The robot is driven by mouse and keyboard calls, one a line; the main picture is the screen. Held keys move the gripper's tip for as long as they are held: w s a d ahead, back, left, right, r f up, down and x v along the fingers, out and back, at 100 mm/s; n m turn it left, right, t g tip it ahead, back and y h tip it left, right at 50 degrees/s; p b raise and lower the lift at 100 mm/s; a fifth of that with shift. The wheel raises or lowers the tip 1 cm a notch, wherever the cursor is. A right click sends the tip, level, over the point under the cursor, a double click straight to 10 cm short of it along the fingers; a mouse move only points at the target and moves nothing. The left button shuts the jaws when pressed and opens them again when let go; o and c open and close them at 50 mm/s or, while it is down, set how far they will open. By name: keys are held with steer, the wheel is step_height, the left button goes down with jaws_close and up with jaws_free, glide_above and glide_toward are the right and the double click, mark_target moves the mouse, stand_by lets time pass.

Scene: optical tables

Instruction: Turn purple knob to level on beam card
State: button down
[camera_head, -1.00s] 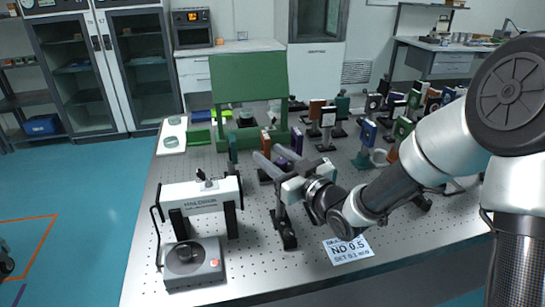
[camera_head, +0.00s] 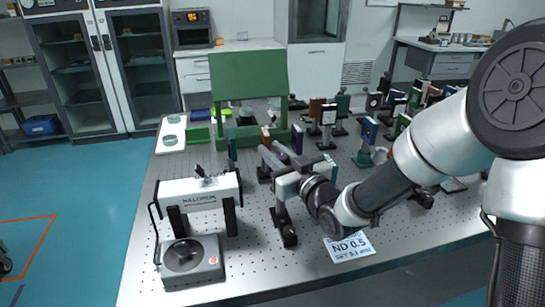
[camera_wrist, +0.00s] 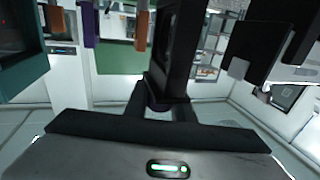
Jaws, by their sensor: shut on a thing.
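My gripper (camera_head: 276,155) reaches over the optical table from the right, its two long fingers pointing away toward the back left. In the wrist view the fingers (camera_wrist: 160,104) are closed in around a small dark purple knob (camera_wrist: 157,106) at the foot of a dark upright mount (camera_wrist: 178,45). Most of the knob is hidden by the fingers and mount. The white beam card (camera_head: 349,246) lies flat near the table's front edge; it reads "ND 0.5" and a smaller "SET" line in mW, its figure hard to read.
A white bench device (camera_head: 200,192) and a grey box with a round dial (camera_head: 190,258) stand at front left. A green panel (camera_head: 247,80) stands behind the gripper. Several optic mounts crowd the right, including a blue one (camera_head: 367,129). The perforated table (camera_head: 170,165) has bare patches at left.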

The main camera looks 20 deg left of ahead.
mark_target(286, 157)
steer(key=d+m+t+h+b, duration=0.1)
steer(key=m+t+h+b, duration=0.1)
steer(key=m+h, duration=0.2)
steer(key=d+m+t+h+b, duration=0.1)
steer(key=m+h, duration=0.3)
steer(key=h, duration=0.3)
steer(key=w+d+m+t+h+b, duration=0.1)
steer(key=m+t+h+b, duration=0.1)
steer(key=m+h, duration=0.2)
steer(key=shift+d+r+t+h+b, duration=0.15)
steer(key=shift+t+h+b, duration=0.2)
steer(key=shift+h, duration=0.85)
steer(key=m+g+h+p, duration=0.1)
steer(key=m+h, duration=0.1)
steer(key=d+m+g+h+p, duration=0.1)
steer(key=h, duration=0.2)
steer(key=m+g+h+p, duration=0.2)
steer(key=shift+s+d+m+h, duration=0.3)
steer(key=shift+s+d, duration=0.05)
steer(key=shift+d, duration=0.1)
steer(key=c, duration=1.5)
jaws_free()
step_height(286, 157, up, 10)
steer(key=shift+f+p, duration=0.1)
steer(key=shift+p, duration=1.15)
